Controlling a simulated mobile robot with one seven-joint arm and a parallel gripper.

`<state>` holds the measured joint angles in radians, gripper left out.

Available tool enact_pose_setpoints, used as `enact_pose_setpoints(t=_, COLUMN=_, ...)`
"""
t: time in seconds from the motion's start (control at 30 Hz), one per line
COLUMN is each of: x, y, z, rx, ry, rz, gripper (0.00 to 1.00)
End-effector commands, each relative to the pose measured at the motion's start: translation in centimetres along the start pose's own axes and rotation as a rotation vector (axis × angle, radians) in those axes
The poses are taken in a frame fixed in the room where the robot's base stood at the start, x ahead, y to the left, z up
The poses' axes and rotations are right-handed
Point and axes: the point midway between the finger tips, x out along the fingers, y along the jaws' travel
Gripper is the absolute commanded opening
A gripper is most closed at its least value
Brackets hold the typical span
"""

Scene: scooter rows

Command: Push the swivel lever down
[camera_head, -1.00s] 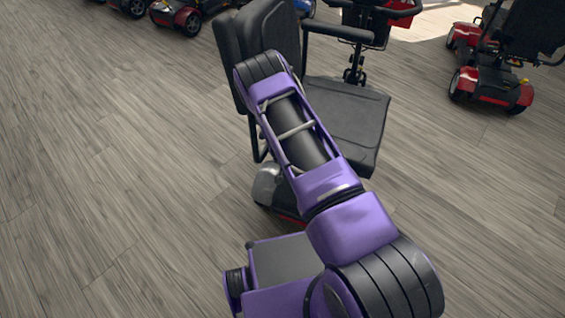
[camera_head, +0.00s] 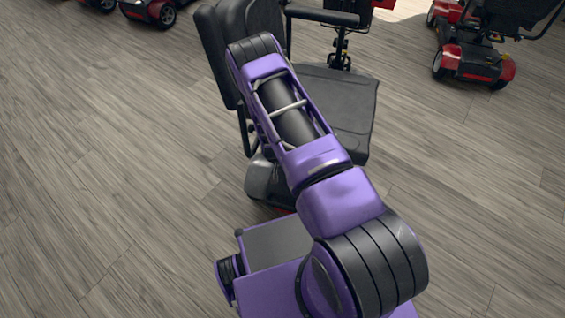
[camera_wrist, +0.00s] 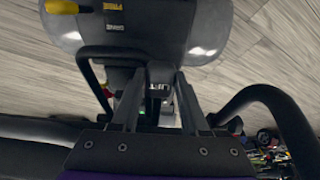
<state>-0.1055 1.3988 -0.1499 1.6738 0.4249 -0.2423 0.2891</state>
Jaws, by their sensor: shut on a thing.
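In the wrist view my gripper (camera_wrist: 158,95) reaches in under the scooter's seat, its two fingers closed around a dark lever-like part (camera_wrist: 160,73) with pale lettering. This looks like the swivel lever, but its full shape is hidden between the fingers. In the head view the scooter's black seat (camera_head: 340,108) shows beyond my purple arm. My gripper and the lever are hidden there behind the arm and seat.
The scooter's grey rear cover (camera_wrist: 145,35) carries a yellow lever (camera_wrist: 62,6) and labels. A black curved armrest (camera_wrist: 275,100) is right of my gripper. Another scooter (camera_head: 475,62) stands at the upper right. Wood floor is open at the left.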

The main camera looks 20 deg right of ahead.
Motion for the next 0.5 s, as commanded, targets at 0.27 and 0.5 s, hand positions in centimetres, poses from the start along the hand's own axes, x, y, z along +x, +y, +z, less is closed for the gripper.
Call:
enact_pose_setpoints(t=0.27, x=0.17, y=-0.02, z=0.66, rx=-0.002, ry=-0.011, rz=0.001, gripper=0.62)
enact_pose_setpoints(t=0.5, x=0.10, y=0.00, z=0.38, rx=-0.001, ry=-0.007, rz=0.001, gripper=0.75)
